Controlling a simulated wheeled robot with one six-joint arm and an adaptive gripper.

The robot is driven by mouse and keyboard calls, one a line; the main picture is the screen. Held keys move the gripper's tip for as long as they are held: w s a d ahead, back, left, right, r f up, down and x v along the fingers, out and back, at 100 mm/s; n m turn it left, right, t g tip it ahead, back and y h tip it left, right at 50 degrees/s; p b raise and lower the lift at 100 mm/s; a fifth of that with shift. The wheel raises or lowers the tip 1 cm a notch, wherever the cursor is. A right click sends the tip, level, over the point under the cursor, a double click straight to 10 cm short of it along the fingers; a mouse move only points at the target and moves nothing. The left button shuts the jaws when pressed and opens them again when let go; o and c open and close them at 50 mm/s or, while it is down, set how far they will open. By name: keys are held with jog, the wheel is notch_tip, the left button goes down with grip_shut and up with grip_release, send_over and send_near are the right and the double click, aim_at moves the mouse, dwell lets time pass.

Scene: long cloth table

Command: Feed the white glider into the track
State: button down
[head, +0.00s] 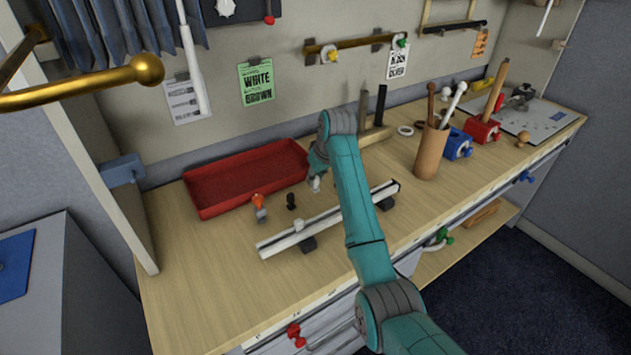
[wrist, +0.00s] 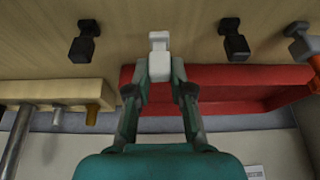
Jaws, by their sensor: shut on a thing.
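My gripper (wrist: 160,75) is shut on a white glider (wrist: 159,55), a small block with a narrower end, in the wrist view. In the head view the gripper (head: 316,177) is behind my teal arm, beside the red tray, with the pale glider showing at its tip; its exact height above the table is hard to tell. The track (head: 335,214) is a long pale rail with a dark groove, raised on black feet in front of the gripper. A small white piece (head: 298,226) is on or against the rail left of its middle. My arm crosses in front of part of the rail.
A red tray (head: 225,195) lies behind. An orange-and-grey piece (head: 259,207) and a black piece (head: 291,201) stand between tray and rail. The wrist view shows black pieces to the left (wrist: 85,42) and right (wrist: 233,40). A brown holder (head: 430,152) stands right. The table's front left is clear.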

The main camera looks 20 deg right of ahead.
jog(key=shift+r, duration=2.3)
